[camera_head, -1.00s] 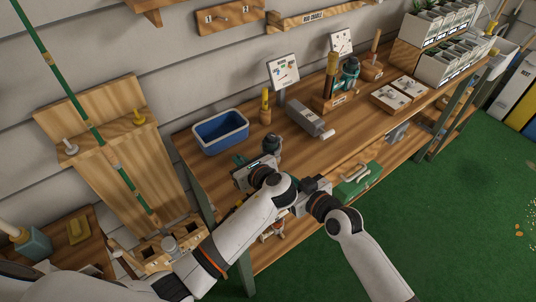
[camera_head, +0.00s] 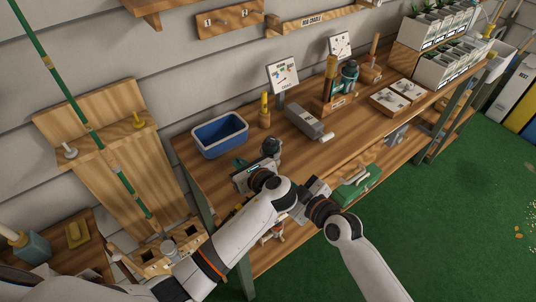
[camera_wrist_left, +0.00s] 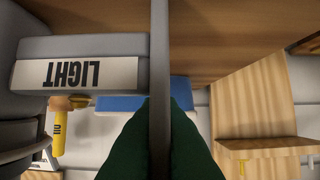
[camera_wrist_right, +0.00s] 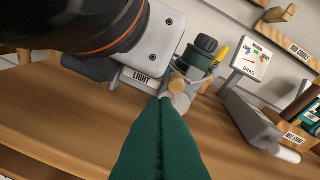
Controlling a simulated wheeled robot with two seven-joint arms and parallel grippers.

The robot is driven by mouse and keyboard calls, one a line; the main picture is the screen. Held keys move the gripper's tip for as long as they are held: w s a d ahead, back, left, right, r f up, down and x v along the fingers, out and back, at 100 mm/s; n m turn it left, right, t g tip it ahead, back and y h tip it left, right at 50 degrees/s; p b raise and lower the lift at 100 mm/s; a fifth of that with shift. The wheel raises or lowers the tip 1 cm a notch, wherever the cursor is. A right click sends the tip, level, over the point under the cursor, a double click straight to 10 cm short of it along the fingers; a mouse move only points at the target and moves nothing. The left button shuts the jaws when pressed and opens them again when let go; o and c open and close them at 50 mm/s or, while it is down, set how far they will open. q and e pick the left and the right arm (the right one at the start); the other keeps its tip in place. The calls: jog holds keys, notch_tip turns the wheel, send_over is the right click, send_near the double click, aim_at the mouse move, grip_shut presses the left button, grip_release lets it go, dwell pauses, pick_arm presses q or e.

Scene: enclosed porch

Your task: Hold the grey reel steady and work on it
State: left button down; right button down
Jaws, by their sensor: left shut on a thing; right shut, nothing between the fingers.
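The grey reel shows in the right wrist view (camera_wrist_right: 186,84), with a tan knob on its near side and a dark-capped teal part just behind. In the left wrist view, a thin grey upright part (camera_wrist_left: 160,60), seemingly of the reel, stands between my left gripper's green fingers (camera_wrist_left: 160,105), which are shut on it. A grey block with a LIGHT label (camera_wrist_left: 80,75) is beside it. My left gripper (camera_head: 245,165) is over the bench's near left part. My right gripper's green fingertips (camera_wrist_right: 163,98) are shut, empty, close beside the tan knob; contact is unclear. My wrists hide much of the reel.
A blue bin (camera_head: 220,135) stands behind my left gripper. A yellow-handled tool (camera_head: 265,112) and a grey crank box (camera_head: 308,122) stand farther back. A green case (camera_head: 357,186) is below the bench top (camera_head: 350,135). Open bench lies to the right.

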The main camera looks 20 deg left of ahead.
jog(key=n, duration=0.3)
jog(key=shift+s+f+n, duration=0.15)
jog(key=shift+n, duration=0.15)
jog(key=shift+x, duration=3.35)
jog(key=shift+r, duration=0.4)
jog(key=shift+r, duration=0.2)
